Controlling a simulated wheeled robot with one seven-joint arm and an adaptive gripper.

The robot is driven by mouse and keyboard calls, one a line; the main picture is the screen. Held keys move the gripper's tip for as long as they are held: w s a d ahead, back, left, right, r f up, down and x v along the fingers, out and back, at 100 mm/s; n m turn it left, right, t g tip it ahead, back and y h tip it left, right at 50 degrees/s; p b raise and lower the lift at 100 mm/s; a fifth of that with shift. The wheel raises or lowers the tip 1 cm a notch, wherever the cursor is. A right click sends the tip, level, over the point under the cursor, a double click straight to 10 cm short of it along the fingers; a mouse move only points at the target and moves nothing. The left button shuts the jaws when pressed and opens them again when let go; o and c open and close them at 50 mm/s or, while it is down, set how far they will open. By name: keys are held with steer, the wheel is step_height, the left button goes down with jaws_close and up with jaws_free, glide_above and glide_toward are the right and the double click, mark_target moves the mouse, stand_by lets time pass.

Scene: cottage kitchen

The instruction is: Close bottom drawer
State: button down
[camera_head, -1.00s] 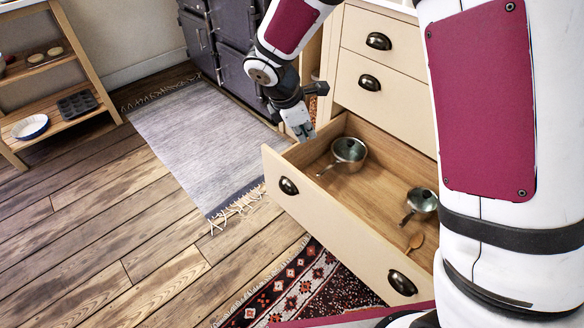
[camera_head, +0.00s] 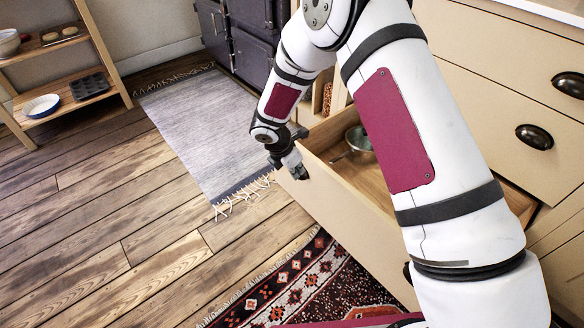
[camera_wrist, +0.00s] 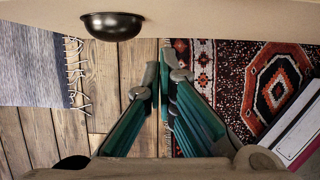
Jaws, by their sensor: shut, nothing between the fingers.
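The bottom drawer (camera_head: 345,208) is pulled out of the cream cabinet, and its inside shows in the head view. My gripper (camera_head: 300,174) is outside it, at the left end of its front panel. In the wrist view the drawer front (camera_wrist: 230,20) spans the top, with a dark cup handle (camera_wrist: 112,26) at upper left. My gripper's fingertips (camera_wrist: 165,70) are together and empty, just below the panel in that picture. I cannot tell whether they touch it. My arm hides much of the drawer's front and right side.
A metal pan (camera_head: 358,140) lies inside the drawer. Shut drawers with dark handles (camera_head: 534,137) are at right. A patterned rug (camera_head: 310,285) and a grey rug (camera_head: 205,130) lie on the wood floor. A shelf (camera_head: 75,90) stands far left.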

steer(key=shift+w+d+f+b, duration=0.3)
steer(key=shift+w+d, duration=0.15)
steer(key=shift+d, duration=0.2)
steer(key=shift+w+d+f+b, duration=0.35)
steer(key=shift+w+d, duration=0.15)
steer(key=shift+d, duration=0.15)
steer(key=shift+w+d+f+b, duration=0.3)
steer(key=shift+w+d, duration=0.15)
steer(key=shift+d, duration=0.2)
